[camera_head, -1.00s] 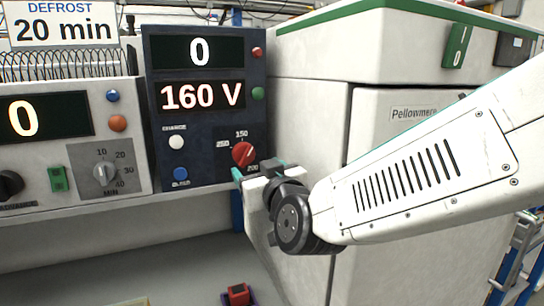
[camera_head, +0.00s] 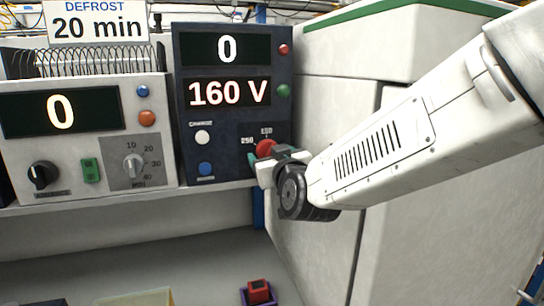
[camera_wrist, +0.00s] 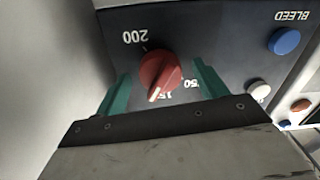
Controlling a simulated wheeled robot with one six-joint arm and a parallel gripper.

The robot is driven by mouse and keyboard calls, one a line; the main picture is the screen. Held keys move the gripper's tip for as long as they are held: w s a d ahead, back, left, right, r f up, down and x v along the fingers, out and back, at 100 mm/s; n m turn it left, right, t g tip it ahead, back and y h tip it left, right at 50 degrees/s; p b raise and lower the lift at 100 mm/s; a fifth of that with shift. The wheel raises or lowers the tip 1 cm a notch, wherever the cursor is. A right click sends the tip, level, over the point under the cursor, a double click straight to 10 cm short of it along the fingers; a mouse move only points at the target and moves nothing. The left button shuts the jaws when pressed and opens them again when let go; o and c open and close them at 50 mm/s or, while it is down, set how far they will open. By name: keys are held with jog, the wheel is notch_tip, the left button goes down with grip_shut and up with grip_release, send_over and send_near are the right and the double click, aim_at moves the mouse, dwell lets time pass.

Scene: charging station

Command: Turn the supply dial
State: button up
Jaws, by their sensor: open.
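The supply dial is a red knob (camera_head: 265,148) at the lower right of the dark panel (camera_head: 232,120). In the wrist view the red knob (camera_wrist: 160,72) shows a pale pointer mark aimed toward the partly hidden "15…" label, with "200" on the other side. My gripper (camera_head: 272,158) is right at the knob in the head view and covers part of it. In the wrist view my gripper (camera_wrist: 163,88) has its two green fingers on either side of the knob, with gaps visible between fingers and knob. It is open and holds nothing.
The dark panel's display reads 160 V. A blue button (camera_wrist: 285,41) and a white button (camera_wrist: 258,91) lie beside the dial. A grey panel with its own dial (camera_head: 133,166) stands left. A large white cabinet (camera_head: 325,130) is close on the right.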

jog(key=c, duration=1)
jog(key=shift+o, duration=0.2)
jog(key=shift+m, duration=2.9)
jog(key=o, duration=1)
jog(key=shift+c, duration=0.2)
jog(key=v, duration=0.8)
